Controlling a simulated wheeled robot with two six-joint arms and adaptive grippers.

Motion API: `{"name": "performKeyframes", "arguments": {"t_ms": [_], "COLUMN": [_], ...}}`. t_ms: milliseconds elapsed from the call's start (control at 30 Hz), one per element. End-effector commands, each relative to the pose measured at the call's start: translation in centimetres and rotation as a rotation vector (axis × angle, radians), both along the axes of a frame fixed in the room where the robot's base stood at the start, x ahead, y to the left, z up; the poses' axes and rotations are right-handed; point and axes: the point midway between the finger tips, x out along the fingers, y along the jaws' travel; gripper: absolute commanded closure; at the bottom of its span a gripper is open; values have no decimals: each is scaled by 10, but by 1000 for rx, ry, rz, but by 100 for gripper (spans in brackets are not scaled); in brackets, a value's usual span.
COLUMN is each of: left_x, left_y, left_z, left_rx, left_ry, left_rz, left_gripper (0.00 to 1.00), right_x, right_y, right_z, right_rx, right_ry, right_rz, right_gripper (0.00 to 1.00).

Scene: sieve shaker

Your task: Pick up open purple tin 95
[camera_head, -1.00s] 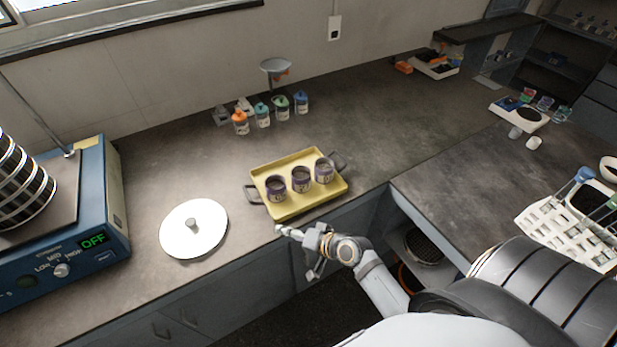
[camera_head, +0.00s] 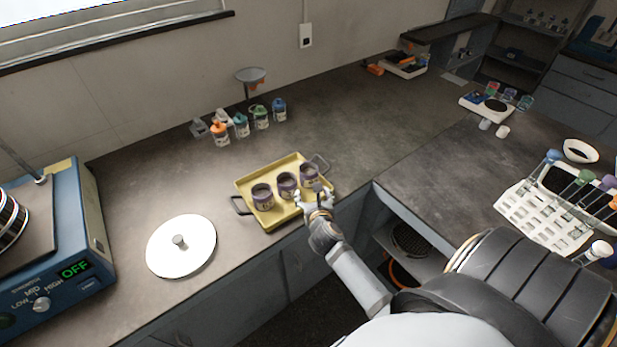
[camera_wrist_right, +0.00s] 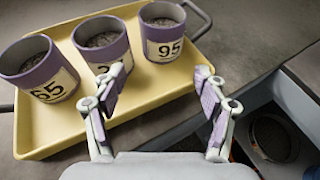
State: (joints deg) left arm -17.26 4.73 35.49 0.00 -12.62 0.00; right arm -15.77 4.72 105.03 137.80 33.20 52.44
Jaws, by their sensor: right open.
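The open purple tin 95 (camera_wrist_right: 163,34) stands upright at the right end of a row of three purple tins in the right wrist view. It is also the rightmost tin (camera_head: 309,174) in the head view. The other two tins, one marked 65 (camera_wrist_right: 40,70) and a middle one (camera_wrist_right: 101,42) with its number partly hidden, stand beside it. All three hold dark grains and sit in the yellow tray (camera_wrist_right: 120,104). My right gripper (camera_wrist_right: 160,92) is open and empty at the tray's near edge, just short of tin 95. My left gripper is not in view.
A white lid with a knob (camera_head: 181,246) lies left of the tray. Several small bottles (camera_head: 240,124) stand behind it. The sieve shaker (camera_head: 62,255) is at the far left. A white rack (camera_head: 545,215) is at the right.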

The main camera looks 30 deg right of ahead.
Motion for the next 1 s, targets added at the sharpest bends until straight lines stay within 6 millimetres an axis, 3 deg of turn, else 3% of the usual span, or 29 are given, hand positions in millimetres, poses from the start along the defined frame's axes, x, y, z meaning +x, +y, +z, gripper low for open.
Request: {"name": "performKeyframes", "arguments": {"t_ms": [200,467,700,1000], "left_x": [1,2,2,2], "left_y": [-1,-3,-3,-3], "left_z": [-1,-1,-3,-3], "left_rx": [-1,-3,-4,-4], "left_ry": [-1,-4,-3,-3], "left_rz": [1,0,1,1], "left_gripper": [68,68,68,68], "right_x": [32,42,74,79], "right_y": [-15,-20,-37,-39], "right_z": [-13,-18,-36,-38], "right_rx": [-5,-6,-7,-6], "right_ry": [-2,-2,-1,-2], "right_rz": [2,3,4,4], "right_gripper": [27,27,27,29]}}
